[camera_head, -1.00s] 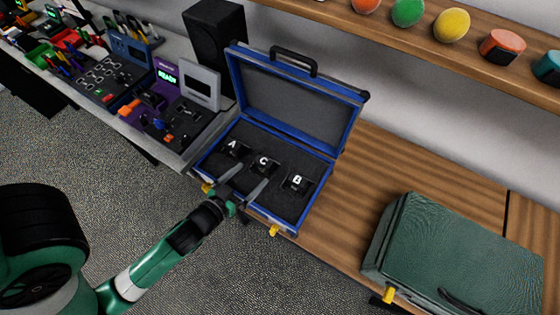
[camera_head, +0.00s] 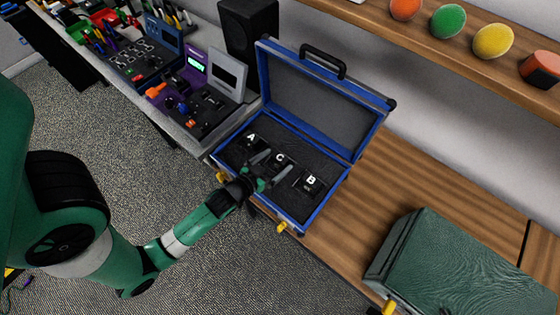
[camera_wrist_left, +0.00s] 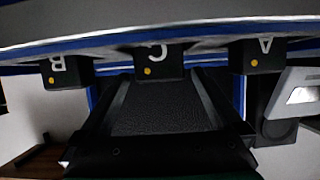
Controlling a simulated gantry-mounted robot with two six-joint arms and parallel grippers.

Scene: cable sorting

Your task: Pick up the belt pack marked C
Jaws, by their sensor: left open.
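The belt pack marked C (camera_head: 279,159) is a small black box with a white letter. It sits in the open blue case (camera_head: 330,205), between pack A (camera_head: 251,139) and pack B (camera_head: 310,184). My left gripper (camera_head: 276,164) is open, with its two fingers reaching over the case's front edge towards pack C. In the left wrist view pack C (camera_wrist_left: 158,68) is centred ahead of the fingers, with B (camera_wrist_left: 66,72) to the left and A (camera_wrist_left: 262,58) to the right. I cannot tell whether the fingers touch pack C. My right gripper is not in view.
The case lid (camera_head: 325,100) stands open behind the packs. A closed green case (camera_head: 460,260) lies on the wooden bench (camera_head: 365,225) at right. A grey bench with devices is at left, beside a black speaker (camera_head: 249,35). A shelf with coloured objects runs above.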

